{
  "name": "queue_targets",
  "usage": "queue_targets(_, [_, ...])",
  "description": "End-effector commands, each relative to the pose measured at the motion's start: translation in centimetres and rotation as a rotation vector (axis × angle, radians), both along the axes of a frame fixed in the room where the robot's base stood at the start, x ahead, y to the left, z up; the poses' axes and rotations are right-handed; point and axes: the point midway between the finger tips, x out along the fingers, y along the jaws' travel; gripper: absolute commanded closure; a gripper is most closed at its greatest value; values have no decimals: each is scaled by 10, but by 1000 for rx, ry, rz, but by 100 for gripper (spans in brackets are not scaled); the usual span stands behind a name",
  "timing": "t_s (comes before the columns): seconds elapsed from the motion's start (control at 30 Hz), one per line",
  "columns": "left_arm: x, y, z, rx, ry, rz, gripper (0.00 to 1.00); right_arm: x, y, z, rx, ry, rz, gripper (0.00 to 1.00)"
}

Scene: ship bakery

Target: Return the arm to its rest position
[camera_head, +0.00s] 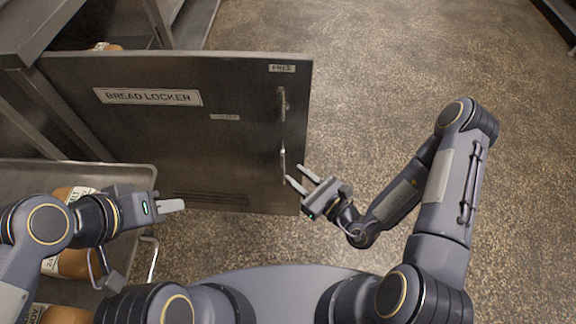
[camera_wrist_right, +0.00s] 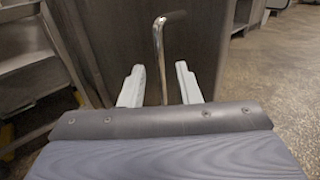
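My right gripper (camera_head: 304,178) is open beside the lower handle (camera_head: 283,160) of the bread locker door (camera_head: 220,150). In the right wrist view its two pale fingers (camera_wrist_right: 160,86) stand apart, and the metal handle (camera_wrist_right: 159,50) shows between and beyond them. I cannot tell whether they touch it. The right arm (camera_head: 445,185) is bent out to the right over the floor. My left gripper (camera_head: 170,206) is at the lower left, pointing right, near the tray; its fingers are seen edge-on, so their opening is unclear.
The door stands swung out from the metal cabinet (camera_head: 22,35). A metal tray (camera_head: 130,172) with several brown labelled jars or loaves (camera_head: 75,263) is at the lower left. A second handle (camera_head: 282,103) sits higher on the door. The speckled floor (camera_head: 390,60) at right is clear.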

Motion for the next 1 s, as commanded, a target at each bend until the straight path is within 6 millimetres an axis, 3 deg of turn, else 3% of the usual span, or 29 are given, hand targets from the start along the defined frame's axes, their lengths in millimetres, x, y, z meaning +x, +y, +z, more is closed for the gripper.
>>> queue_targets(0.2, [0,0,2,0,0,0,64,-11,-10,0,1,1,0,70])
queue_targets(0.77, [0,0,2,0,0,0,64,-11,-10,3,0,-10,8,70])
queue_targets(0.87, [0,0,2,0,0,0,64,-10,-9,20,0,-62,53,70])
queue_targets(1.0, [0,0,2,0,0,0,64,-15,-5,69,-20,-215,198,70])
